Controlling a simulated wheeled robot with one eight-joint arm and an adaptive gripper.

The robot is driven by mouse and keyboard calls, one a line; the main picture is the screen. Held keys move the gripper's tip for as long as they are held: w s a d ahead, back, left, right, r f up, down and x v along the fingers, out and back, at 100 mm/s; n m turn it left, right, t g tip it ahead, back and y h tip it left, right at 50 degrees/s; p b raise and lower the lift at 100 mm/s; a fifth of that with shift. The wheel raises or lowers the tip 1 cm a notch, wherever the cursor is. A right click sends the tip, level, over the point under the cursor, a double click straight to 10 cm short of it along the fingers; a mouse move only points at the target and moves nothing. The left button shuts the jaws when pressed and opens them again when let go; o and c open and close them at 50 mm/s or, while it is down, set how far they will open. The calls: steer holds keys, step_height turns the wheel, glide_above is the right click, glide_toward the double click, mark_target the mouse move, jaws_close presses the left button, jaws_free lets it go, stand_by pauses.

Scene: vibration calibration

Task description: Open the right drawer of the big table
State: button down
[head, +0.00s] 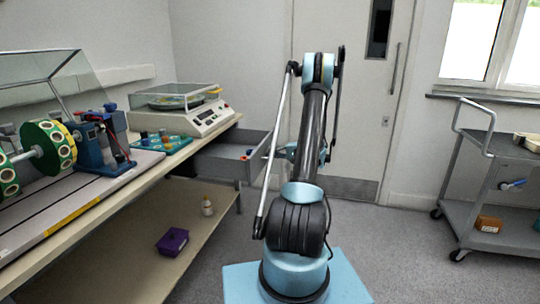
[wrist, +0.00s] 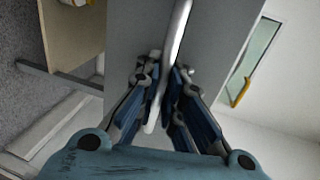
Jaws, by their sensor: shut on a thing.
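The big table (head: 95,215) runs along the left. Its right drawer (head: 219,167) is grey and stands pulled out beyond the table edge, with small items inside. My gripper (head: 286,151) is at the drawer's front, partly hidden behind my arm. In the wrist view my gripper (wrist: 166,78) has its blue fingers closed around the drawer's pale bar handle (wrist: 181,22). The grey drawer front (wrist: 124,32) fills the middle behind it. The handle is hidden in the head view.
On the table are a vibration rig with green wheels (head: 46,147) and a scale-like instrument (head: 181,110). A purple box (head: 172,241) and small bottle (head: 207,206) are on the lower shelf. A grey cart (head: 500,231) stands right. Floor between table and cart is clear around my base.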

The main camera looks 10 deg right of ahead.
steer(key=shift+s+d, duration=0.35)
steer(key=shift+s, duration=0.2)
steer(key=shift+f, duration=0.1)
steer(key=c, duration=2)
jaws_free()
steer(key=shift+o, duration=0.2)
steer(key=shift+d, duration=0.1)
steer(key=v, duration=1.1)
steer(key=shift+d, duration=0.35)
steer(key=shift+s+r, duration=0.15)
steer(key=shift+r, duration=0.05)
